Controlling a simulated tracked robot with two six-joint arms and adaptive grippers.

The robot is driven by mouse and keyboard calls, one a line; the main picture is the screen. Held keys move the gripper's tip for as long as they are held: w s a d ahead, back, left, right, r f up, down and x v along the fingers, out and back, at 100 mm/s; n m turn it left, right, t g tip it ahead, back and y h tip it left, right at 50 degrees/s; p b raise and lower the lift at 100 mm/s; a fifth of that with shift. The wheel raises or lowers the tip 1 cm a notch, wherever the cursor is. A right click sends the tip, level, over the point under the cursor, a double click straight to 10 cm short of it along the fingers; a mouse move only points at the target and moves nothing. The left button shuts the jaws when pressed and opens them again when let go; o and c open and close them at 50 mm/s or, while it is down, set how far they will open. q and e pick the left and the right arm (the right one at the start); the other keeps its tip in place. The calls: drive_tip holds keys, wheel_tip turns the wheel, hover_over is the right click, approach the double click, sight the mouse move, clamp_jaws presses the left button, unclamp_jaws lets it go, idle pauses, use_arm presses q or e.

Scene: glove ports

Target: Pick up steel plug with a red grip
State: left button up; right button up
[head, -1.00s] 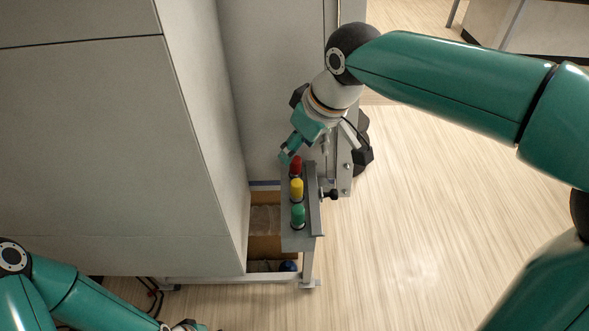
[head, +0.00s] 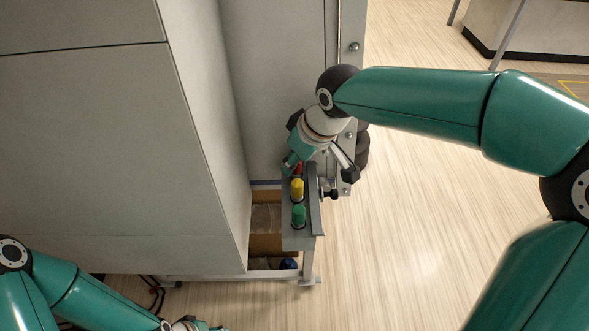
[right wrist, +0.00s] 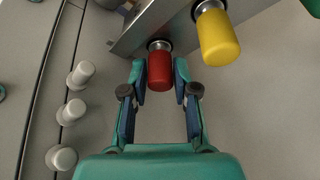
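The steel plug with a red grip (head: 298,169) stands at the far end of a row on a narrow grey rack (head: 315,207). In the right wrist view, its red grip (right wrist: 160,70) lies between the fingertips, with a steel collar at the rack edge. My right gripper (head: 293,165) is open, one finger on each side of the red grip, with narrow gaps that seem to remain. It shows close up in the right wrist view (right wrist: 159,76). My left gripper (head: 190,324) is at the bottom edge of the head view, mostly cut off.
A yellow-grip plug (head: 297,188) stands close beside the red one, then a green-grip plug (head: 299,215). A large grey cabinet (head: 200,130) rises left of the rack. An open box (head: 265,243) sits below. Floor to the right is clear.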

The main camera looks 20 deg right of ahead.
clamp_jaws()
drive_tip(key=shift+r, duration=0.1)
